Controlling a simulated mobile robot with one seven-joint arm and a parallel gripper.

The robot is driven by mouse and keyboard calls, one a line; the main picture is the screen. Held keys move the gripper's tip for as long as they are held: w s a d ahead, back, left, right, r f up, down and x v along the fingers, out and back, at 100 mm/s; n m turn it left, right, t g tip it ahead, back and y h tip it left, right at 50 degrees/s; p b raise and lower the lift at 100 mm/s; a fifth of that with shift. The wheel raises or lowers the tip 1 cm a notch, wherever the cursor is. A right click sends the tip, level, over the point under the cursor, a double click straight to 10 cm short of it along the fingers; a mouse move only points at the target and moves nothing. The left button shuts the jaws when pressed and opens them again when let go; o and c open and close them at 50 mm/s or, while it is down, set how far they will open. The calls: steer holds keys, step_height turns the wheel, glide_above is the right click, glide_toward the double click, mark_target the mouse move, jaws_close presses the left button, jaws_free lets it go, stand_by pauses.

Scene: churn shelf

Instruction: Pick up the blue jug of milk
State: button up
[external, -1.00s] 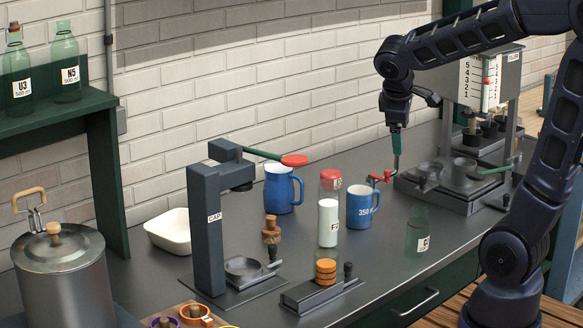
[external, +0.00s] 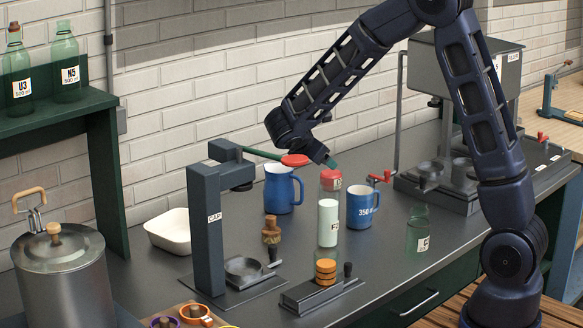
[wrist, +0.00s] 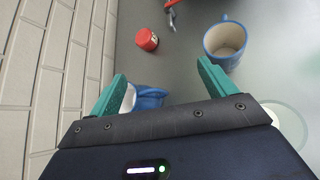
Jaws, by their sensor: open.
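The blue jug (external: 279,191) stands upright on the grey counter, with its handle to the right, behind the cap press. In the wrist view the jug (wrist: 150,98) shows low between my fingers, with something white inside. My gripper body hides much of it there. My gripper (external: 331,162) is open and empty, above and to the right of the jug in the external view. Its teal fingers (wrist: 162,71) are spread apart in the wrist view.
A blue mug (external: 361,208) stands right of the jug. The cap press (external: 208,230) and a white tub (external: 170,232) are to the left. The brick wall (wrist: 50,60) is close.

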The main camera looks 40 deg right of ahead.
mark_target(278, 190)
steer(key=w+a+f+n+t, duration=0.1)
steer(key=w+f+n, duration=0.1)
steer(key=w+f, duration=0.1)
steer(key=w+a+f+n+t, duration=0.1)
steer(key=w+a+f+n, duration=0.1)
steer(key=w+f, duration=0.1)
steer(key=w+a+f+n+h, duration=0.1)
steer(key=w+a+f+n, duration=0.1)
steer(key=w+f, duration=0.2)
steer(key=shift+a+f+t, duration=0.15)
steer(key=shift+f+t, duration=0.25)
steer(key=shift+f, duration=0.3)
steer(key=shift+w+a+f+n, duration=0.1)
steer(key=shift+w+f+n, duration=0.25)
steer(key=shift+f+n, duration=0.15)
steer(key=shift+x, duration=3.75)
steer(key=shift+r, duration=0.15)
steer(key=shift+c, duration=0.2)
steer(key=shift+w, duration=0.1)
steer(key=c, duration=1)
steer(key=shift+o, duration=0.2)
steer(key=shift+r, duration=0.2)
